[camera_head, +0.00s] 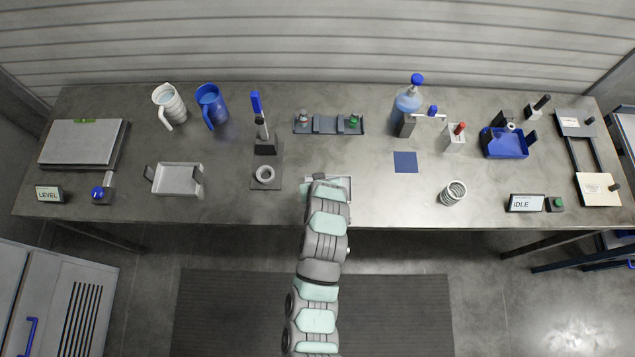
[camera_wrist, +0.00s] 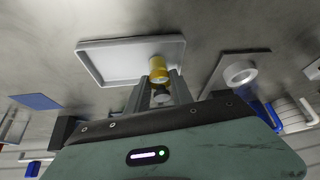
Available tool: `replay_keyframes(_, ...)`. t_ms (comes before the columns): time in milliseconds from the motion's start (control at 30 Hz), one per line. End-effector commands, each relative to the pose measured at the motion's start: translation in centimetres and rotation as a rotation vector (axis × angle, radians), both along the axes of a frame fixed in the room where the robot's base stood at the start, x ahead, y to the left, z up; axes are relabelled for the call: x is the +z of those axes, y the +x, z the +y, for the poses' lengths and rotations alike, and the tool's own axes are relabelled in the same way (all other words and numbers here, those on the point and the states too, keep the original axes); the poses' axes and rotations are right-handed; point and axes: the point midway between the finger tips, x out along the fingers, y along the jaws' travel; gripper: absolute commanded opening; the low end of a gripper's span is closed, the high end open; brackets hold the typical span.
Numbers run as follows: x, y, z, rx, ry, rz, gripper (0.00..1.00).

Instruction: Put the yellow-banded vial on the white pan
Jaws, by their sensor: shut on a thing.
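My gripper (camera_wrist: 159,92) is shut on the yellow-banded vial (camera_wrist: 157,67), whose yellow end shows between the fingers in the wrist view. The white pan (camera_wrist: 108,62) is a shallow rectangular tray behind the vial there. The vial overlaps the pan's near edge in that view; I cannot tell whether they touch. In the head view, the pan (camera_head: 345,183) shows only in part at the table's front edge, since my arm covers much of it. The gripper and vial are hidden under my arm there.
A stand with a ring (camera_head: 264,174) is left of the pan. A grey tray (camera_head: 178,180) is further left.

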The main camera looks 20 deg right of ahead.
Motion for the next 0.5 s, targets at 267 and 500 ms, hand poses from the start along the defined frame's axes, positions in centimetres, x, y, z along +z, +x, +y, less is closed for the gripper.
replay_keyframes(267, -0.4, 0.02, -0.02, 0.001, 0.0, 0.0, 0.0)
replay_keyframes(500, -0.25, 0.01, 0.0, 0.0, 0.0, 0.0, 0.46)
